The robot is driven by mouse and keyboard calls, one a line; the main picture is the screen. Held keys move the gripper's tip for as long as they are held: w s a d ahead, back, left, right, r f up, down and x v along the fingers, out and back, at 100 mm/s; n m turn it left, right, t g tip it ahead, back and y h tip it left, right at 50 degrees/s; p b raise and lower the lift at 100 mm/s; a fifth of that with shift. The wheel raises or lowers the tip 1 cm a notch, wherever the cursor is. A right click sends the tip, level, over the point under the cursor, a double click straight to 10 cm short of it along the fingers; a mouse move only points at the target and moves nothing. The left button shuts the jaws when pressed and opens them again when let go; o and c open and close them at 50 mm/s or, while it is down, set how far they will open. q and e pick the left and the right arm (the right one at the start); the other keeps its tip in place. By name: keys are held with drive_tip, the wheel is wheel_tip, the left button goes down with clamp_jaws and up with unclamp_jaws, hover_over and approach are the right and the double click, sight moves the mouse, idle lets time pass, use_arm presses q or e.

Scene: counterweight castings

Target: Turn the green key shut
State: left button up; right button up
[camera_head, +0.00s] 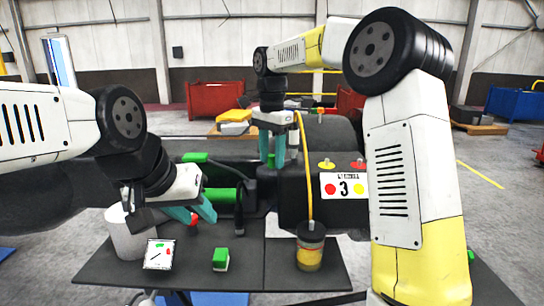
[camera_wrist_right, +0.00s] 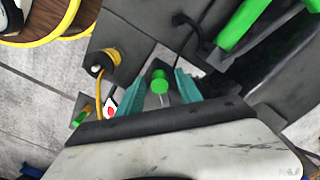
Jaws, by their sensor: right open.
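In the right wrist view a green key (camera_wrist_right: 159,82) with a rounded head on a pale stem stands between the two teal fingers of my right gripper (camera_wrist_right: 160,98). Whether either finger touches it I cannot tell. In the head view my right gripper (camera_head: 272,150) points down over the dark machine block, its fingers apart, with a bit of green between them. The key's turn position is not clear. My left gripper (camera_head: 196,214) hangs over the table at the left, away from the key; its finger gap is unclear.
The dark table (camera_head: 190,268) carries a white cylinder (camera_head: 127,235), a card (camera_head: 160,254), a green-topped block (camera_head: 220,259) and a yellow jar (camera_head: 310,248) with a yellow hose rising from it. Yellow and red knobs (camera_head: 326,165) and a "3" plate (camera_head: 344,187) are on the block's right.

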drive_tip(key=shift+c, duration=0.2)
clamp_jaws()
idle(1.3)
